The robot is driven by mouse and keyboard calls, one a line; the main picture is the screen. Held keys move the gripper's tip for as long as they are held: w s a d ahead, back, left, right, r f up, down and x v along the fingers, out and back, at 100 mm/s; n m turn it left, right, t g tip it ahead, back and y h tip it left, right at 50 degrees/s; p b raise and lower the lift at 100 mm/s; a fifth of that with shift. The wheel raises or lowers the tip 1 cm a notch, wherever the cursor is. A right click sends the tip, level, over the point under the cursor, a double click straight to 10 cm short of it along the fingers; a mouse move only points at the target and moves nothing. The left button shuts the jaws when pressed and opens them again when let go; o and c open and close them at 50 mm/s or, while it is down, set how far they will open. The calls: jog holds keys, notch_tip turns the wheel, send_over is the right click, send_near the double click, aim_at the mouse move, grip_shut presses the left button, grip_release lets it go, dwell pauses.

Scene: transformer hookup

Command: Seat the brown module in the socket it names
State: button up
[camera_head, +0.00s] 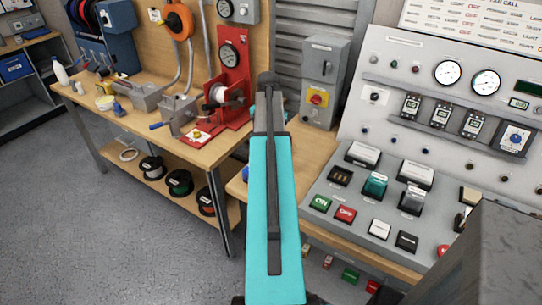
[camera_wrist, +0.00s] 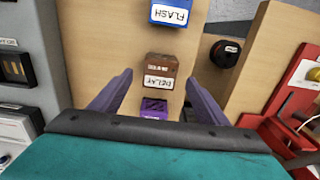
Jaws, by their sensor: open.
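The brown module (camera_wrist: 162,70) shows in the wrist view, with a white label that reads DELAY. It lies between and just beyond the fingertips of my open gripper (camera_wrist: 158,80); I cannot tell whether they touch it. In the head view my turquoise arm hides the module and most of the gripper. An empty dark socket with brassy contacts (camera_head: 340,176) is on the sloped panel in the head view, and a similar one (camera_wrist: 14,68) shows at the left of the wrist view. Their name labels are too small to read.
A blue FLASH module (camera_wrist: 170,12) and a purple module (camera_wrist: 153,107) flank the brown one. Teal (camera_head: 375,187) and grey (camera_head: 412,200) modules sit on the panel beside the empty socket. A red stand (camera_head: 230,95) rises left of my arm.

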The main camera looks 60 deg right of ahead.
jog(key=shift+f, duration=0.2)
dwell(0.3)
jog(key=shift+d+f+p, duration=0.1)
jog(key=shift+f+p, duration=0.8)
jog(key=shift+f, duration=1.6)
jog(key=shift+c, duration=0.2)
jog(key=c, duration=1.2)
jog(key=shift+o, duration=0.2)
jog(key=shift+r, duration=0.2)
jog(key=shift+r+b, duration=1.1)
jog(key=shift+r, duration=3.75)
